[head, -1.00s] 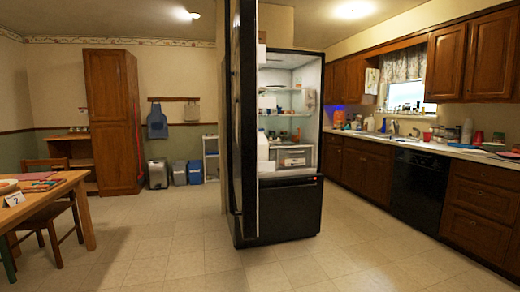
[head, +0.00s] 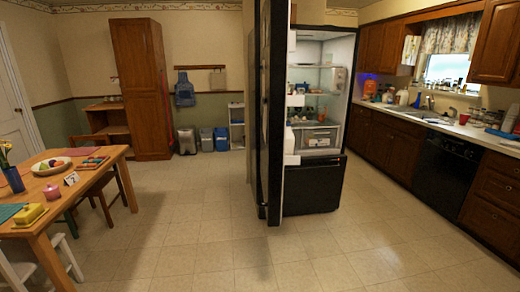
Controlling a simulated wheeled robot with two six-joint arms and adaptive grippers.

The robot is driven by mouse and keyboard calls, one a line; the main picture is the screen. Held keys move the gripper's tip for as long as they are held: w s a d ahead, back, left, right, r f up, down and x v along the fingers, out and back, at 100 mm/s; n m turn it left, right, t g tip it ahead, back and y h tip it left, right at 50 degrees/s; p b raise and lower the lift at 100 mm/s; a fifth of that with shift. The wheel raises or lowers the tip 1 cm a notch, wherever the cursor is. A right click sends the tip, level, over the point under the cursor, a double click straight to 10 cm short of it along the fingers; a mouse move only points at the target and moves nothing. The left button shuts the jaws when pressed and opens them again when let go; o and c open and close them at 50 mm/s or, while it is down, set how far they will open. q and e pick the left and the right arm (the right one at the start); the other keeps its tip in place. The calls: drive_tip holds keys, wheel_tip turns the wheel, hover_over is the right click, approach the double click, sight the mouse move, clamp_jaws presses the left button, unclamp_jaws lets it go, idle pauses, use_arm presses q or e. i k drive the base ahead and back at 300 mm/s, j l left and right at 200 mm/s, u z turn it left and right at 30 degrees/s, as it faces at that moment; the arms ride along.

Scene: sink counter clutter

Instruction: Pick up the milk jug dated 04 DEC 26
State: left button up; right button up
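No jug with a readable date shows in the head view. A black refrigerator (head: 314,187) stands in the middle distance with its tall door (head: 268,110) open toward me. Its lit shelves (head: 318,92) hold several small items, and white shapes show along the inner side of the door; they are too small to identify as a milk jug. A white container (head: 403,97) stands on the counter by the sink, also too small to name. Neither of my grippers is in view.
A wooden table (head: 119,153) with a bowl (head: 40,167), a blue vase (head: 14,180) and a numbered card (head: 71,179) is at the left. The sink counter (head: 470,133) runs along the right. The tiled floor (head: 205,225) between is clear.

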sight(290, 144)
drive_tip(key=i+l+u, duration=0.15)
drive_tip(key=u, duration=0.25)
drive_tip(key=i+l+u, duration=0.15)
drive_tip(key=l+u, duration=0.25)
drive_tip(key=i+l+u, duration=0.1)
drive_tip(key=l+u, duration=0.15)
drive_tip(key=u, duration=0.2)
drive_tip(key=l+u, duration=0.8)
drive_tip(key=i+j, duration=0.05)
drive_tip(key=j, duration=0.05)
